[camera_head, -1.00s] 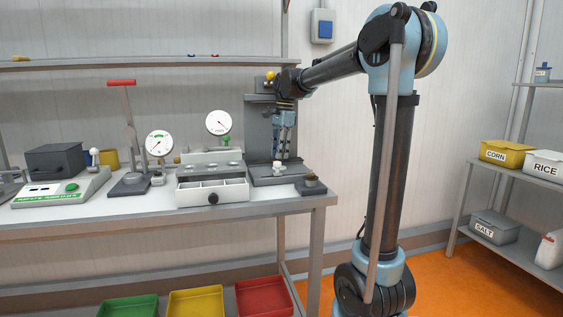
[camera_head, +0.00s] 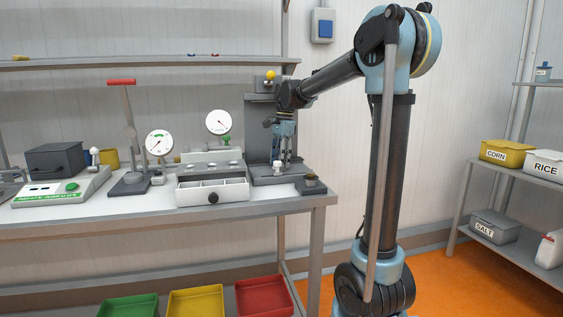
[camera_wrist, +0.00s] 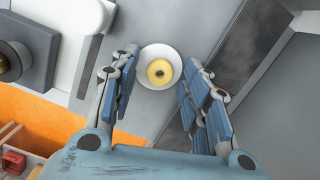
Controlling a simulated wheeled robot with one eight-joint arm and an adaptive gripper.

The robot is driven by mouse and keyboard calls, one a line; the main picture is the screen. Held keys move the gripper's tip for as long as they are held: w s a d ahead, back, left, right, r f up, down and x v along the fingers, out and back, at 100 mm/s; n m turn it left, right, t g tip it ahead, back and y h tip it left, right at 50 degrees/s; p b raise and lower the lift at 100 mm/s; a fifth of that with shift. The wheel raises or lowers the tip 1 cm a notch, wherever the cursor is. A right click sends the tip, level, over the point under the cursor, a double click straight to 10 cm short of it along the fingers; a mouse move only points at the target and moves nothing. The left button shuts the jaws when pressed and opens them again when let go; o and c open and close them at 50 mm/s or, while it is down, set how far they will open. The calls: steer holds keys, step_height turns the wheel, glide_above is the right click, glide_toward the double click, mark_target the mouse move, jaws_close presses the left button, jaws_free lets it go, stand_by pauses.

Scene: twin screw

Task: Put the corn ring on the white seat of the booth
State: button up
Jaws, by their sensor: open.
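The corn ring (camera_wrist: 167,66) is a small yellow ring with a dark centre. In the wrist view it appears to lie within the round white seat (camera_wrist: 147,56), with white showing all around it. The booth (camera_head: 257,135) is a grey stand with an upright back at the right end of the bench. My gripper (camera_head: 284,163) points down in front of the booth's back. In the wrist view my gripper (camera_wrist: 158,88) is open, one finger on each side of the seat, with a gap to the ring. The ring is too small to make out in the head view.
A dark block with a brassy top (camera_head: 311,185) stands at the bench's right corner. A white drawer unit (camera_head: 212,188) and two round dials stand left of the booth. A lever press (camera_head: 128,184) and a scale (camera_head: 62,190) are farther left.

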step_height(320, 180, up, 12)
steer(key=d, duration=0.1)
steer(key=shift+w, duration=0.4)
steer(key=shift+d, duration=0.1)
